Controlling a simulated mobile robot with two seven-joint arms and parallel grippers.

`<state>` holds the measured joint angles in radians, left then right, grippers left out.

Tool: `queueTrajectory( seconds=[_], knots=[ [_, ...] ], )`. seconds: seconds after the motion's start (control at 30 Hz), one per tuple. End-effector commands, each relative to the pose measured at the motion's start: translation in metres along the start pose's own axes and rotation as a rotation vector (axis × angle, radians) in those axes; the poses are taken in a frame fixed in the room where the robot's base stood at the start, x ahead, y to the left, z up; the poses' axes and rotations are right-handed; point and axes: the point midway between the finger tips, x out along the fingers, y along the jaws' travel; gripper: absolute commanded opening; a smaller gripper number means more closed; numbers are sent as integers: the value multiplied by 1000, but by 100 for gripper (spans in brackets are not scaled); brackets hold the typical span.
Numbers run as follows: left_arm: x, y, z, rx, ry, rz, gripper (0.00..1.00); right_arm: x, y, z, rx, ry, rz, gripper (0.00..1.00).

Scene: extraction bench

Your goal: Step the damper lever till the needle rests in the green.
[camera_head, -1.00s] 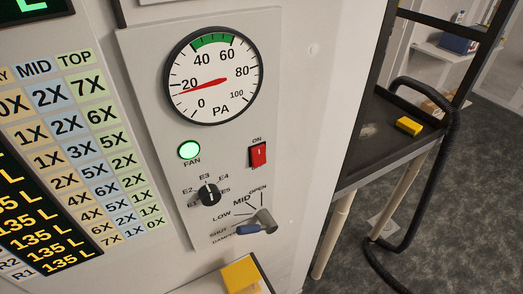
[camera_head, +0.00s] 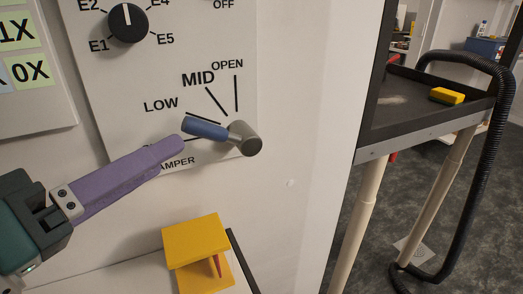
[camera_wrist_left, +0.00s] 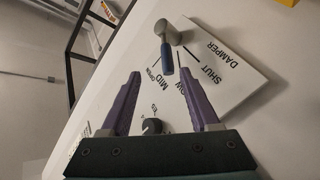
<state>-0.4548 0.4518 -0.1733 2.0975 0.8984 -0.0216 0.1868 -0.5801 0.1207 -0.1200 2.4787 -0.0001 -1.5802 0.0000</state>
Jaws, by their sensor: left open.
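The damper lever has a blue handle and a grey hub (camera_head: 243,139). Its handle points left and slightly up, close to the LOW mark; the viewing angle keeps its exact mark unclear. The lever also shows in the left wrist view (camera_wrist_left: 168,62). My left gripper (camera_head: 177,146) has purple fingers and is at the handle's free end, slightly below it; whether it touches is unclear. In the wrist view its fingers are spread, with the handle tip between them, nearer the right finger. Its fingers partly hide the SHUT label. The gauge and needle are out of view. My right gripper is not in view.
A black selector knob (camera_head: 128,22) sits above left of the lever. A yellow stand (camera_head: 195,240) is below it on a white surface. At right are a dark cart shelf (camera_head: 400,128) with a yellow block (camera_head: 446,96) and a black hose (camera_head: 480,170).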

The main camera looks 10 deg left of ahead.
Motion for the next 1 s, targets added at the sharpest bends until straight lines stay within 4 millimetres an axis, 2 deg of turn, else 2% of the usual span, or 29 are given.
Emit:
queueTrajectory(
  seconds=[0.03, 0.1, 0.27, 0.7, 0.83, 1.0],
  knots=[
    [1, -12, 5, -15, 24, 2, 62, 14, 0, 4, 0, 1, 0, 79],
    [1, -16, 2, -30, 48, 3, 62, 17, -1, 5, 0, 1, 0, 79],
    [11, -15, -4, -37, 65, 4, 62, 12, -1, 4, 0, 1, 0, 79],
    [83, -14, -8, -36, 61, 5, 62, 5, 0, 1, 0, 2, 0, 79],
    [95, -14, -8, -36, 60, 5, 62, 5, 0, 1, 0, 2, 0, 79],
    [100, -14, -8, -35, 59, 4, 62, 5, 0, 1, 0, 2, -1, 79]
  ],
)
